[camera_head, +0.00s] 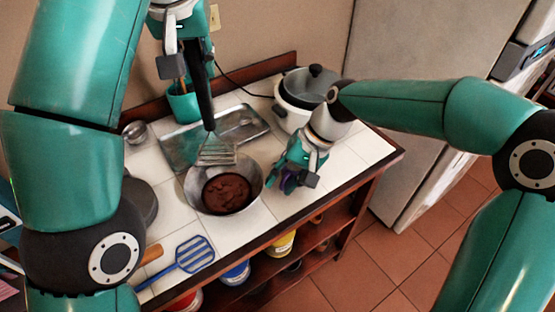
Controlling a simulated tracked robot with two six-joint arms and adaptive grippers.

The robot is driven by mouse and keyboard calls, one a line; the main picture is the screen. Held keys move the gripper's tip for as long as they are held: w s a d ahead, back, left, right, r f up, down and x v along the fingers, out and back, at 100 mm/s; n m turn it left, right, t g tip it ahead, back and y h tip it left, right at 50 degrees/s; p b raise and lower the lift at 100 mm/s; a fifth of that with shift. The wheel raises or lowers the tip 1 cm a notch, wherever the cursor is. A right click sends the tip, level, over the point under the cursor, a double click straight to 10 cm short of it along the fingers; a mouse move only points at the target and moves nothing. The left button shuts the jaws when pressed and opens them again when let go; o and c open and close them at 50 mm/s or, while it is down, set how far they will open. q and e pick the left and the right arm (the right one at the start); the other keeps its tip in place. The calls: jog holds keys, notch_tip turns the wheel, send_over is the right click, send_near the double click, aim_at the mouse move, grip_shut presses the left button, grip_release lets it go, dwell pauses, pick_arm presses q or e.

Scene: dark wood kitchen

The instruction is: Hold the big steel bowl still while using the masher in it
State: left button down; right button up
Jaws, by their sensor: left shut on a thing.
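The steel bowl (253,185) stands upright on the tiled counter, with a dark brown mass (226,193) in it. My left gripper (188,50) is at the top, shut on the masher's black handle (204,95). The masher (217,151) hangs head down, its slotted metal head over the bowl's far rim and seemingly above the brown mass. My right gripper (291,177) points down close to the bowl's right side. Its fingertips are small and partly hidden, so I cannot tell whether they touch the rim or are open.
A metal tray (252,122) lies behind the bowl. A white cooker (290,115) with a dark lid stands at the back right. A teal pot (184,105) is at the back left. A blue slotted turner (195,253) lies at the front left. Bare tiles lie right of my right gripper.

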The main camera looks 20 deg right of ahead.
aim_at(247, 194)
notch_tip(247, 194, up, 3)
jog(key=w+t, duration=0.2)
jog(key=w, duration=0.1)
jog(key=shift+n, duration=0.3)
jog(key=x, duration=1.1)
jog(key=shift+s+a+f, duration=0.1)
jog(key=shift+s+a, duration=0.15)
jog(key=shift+s, duration=0.05)
grip_shut()
